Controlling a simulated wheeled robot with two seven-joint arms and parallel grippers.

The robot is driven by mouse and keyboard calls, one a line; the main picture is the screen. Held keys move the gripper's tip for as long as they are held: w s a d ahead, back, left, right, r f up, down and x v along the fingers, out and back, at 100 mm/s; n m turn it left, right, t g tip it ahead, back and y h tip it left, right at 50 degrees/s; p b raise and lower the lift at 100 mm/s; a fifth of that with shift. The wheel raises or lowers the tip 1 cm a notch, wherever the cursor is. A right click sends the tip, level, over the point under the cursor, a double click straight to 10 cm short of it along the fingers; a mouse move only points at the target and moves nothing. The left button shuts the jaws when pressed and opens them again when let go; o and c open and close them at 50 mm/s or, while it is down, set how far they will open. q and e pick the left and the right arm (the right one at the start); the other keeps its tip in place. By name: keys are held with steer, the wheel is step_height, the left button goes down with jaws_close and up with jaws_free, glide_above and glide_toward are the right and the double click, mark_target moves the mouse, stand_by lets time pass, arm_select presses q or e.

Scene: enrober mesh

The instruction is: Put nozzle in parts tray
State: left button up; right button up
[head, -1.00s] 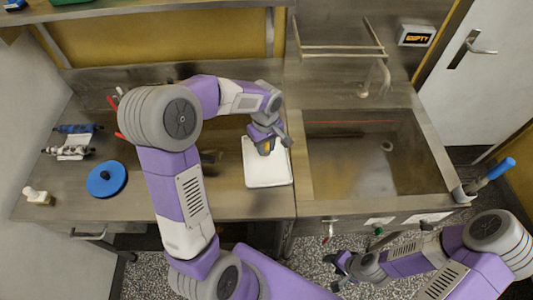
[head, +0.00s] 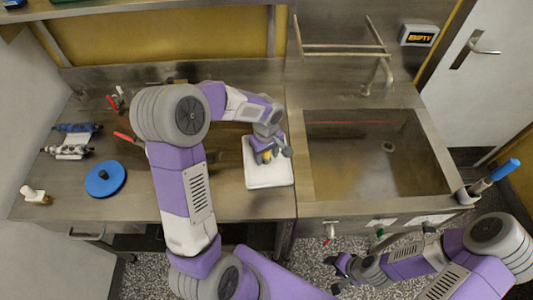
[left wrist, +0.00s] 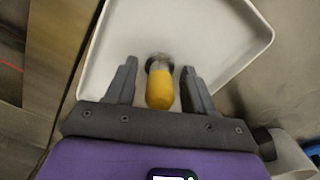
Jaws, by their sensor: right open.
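The nozzle (left wrist: 160,85), yellow with a dark end, shows between the fingers of my left gripper (left wrist: 158,75) in the left wrist view. A narrow gap shows on each side of it, so the gripper is open around it. The white parts tray (left wrist: 225,38) lies behind and below it. In the head view my left gripper (head: 270,153) is over the upper part of the parts tray (head: 270,180), with a bit of yellow nozzle (head: 266,157) visible. I cannot tell whether the nozzle touches the tray floor. My right gripper (head: 340,268) is open and empty, low in front of the counter.
A sink basin (head: 375,155) lies right of the tray, with a faucet (head: 378,75) behind. A blue disc (head: 105,179) and blue and white rollers (head: 72,140) are on the left counter. A blue-handled tool (head: 495,174) stands at the right edge.

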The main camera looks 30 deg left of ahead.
arm_select(q)
steer(key=shift+r, duration=0.2)
step_height(320, 180, up, 12)
steer(key=p, duration=0.2)
steer(key=shift+p, duration=0.3)
stand_by(0.4)
